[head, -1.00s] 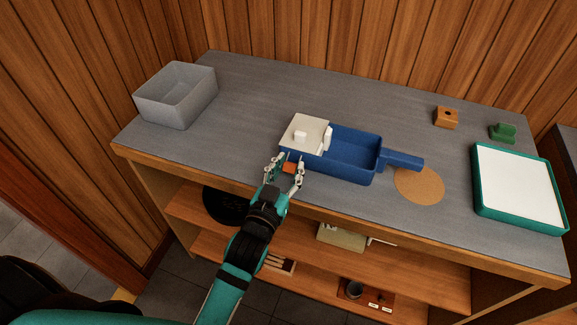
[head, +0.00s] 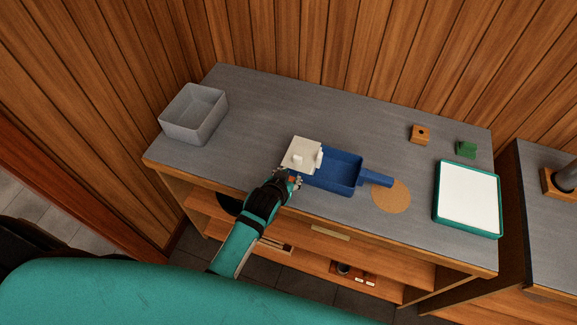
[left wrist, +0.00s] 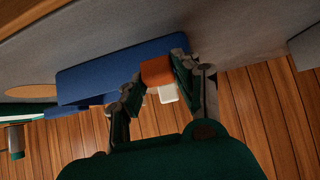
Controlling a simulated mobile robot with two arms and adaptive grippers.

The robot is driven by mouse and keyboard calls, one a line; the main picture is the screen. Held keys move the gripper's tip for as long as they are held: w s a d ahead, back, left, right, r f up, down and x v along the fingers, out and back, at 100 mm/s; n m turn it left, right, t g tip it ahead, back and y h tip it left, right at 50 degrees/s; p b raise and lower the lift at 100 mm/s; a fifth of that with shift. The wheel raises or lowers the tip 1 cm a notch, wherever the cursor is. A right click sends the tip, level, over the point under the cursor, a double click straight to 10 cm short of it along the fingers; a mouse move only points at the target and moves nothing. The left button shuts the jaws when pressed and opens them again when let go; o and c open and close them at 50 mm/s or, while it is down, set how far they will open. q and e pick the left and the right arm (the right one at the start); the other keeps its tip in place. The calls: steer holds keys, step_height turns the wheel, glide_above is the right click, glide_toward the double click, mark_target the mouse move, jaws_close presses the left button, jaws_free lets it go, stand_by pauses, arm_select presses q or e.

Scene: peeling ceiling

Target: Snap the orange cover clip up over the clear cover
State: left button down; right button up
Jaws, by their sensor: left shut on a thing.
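The blue tray (head: 340,172) with a handle at its right sits near the front edge of the worktop. An off-white cover (head: 302,150) with a raised knob lies over its left part; it looks opaque rather than clear. The orange clip (head: 292,179) is at the tray's front side, below the cover. My left gripper (head: 291,178) is shut on it. In the left wrist view the orange clip (left wrist: 157,72) sits between the two fingers, against the blue tray (left wrist: 110,68), with a small white part beside it. My right gripper is not in view.
A grey open bin (head: 193,114) stands at the back left. A cork disc (head: 391,197), an orange block (head: 420,134), a green piece (head: 466,149) and a green-rimmed white tray (head: 468,200) are to the right. Shelves lie below the worktop (head: 260,95).

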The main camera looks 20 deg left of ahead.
mark_target(293, 173)
arm_select(q)
steer(key=shift+w+r+g+p, duration=0.25)
steer(key=shift+r+g+p, duration=0.25)
steer(key=shift+r, duration=0.15)
steer(key=shift+w+g+p, duration=0.3)
steer(key=shift+g, duration=0.6)
steer(key=g, duration=0.1)
steer(key=w+g, duration=0.1)
steer(key=g, duration=0.3)
steer(key=shift+w+r+y, duration=0.3)
steer(key=shift+w+r, duration=0.05)
steer(key=shift+r, duration=0.05)
steer(key=shift+w+d+g+b, duration=0.1)
steer(key=shift+w+g+b, duration=0.15)
steer(key=shift+g, duration=0.6)
steer(key=shift+w+g+b, duration=0.1)
steer(key=shift+w+g, duration=0.1)
steer(key=shift+g, duration=0.65)
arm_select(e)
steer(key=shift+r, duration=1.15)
arm_select(q)
steer(key=shift+f, duration=0.1)
steer(key=c, duration=1)
jaws_free()
steer(key=shift+o, duration=0.2)
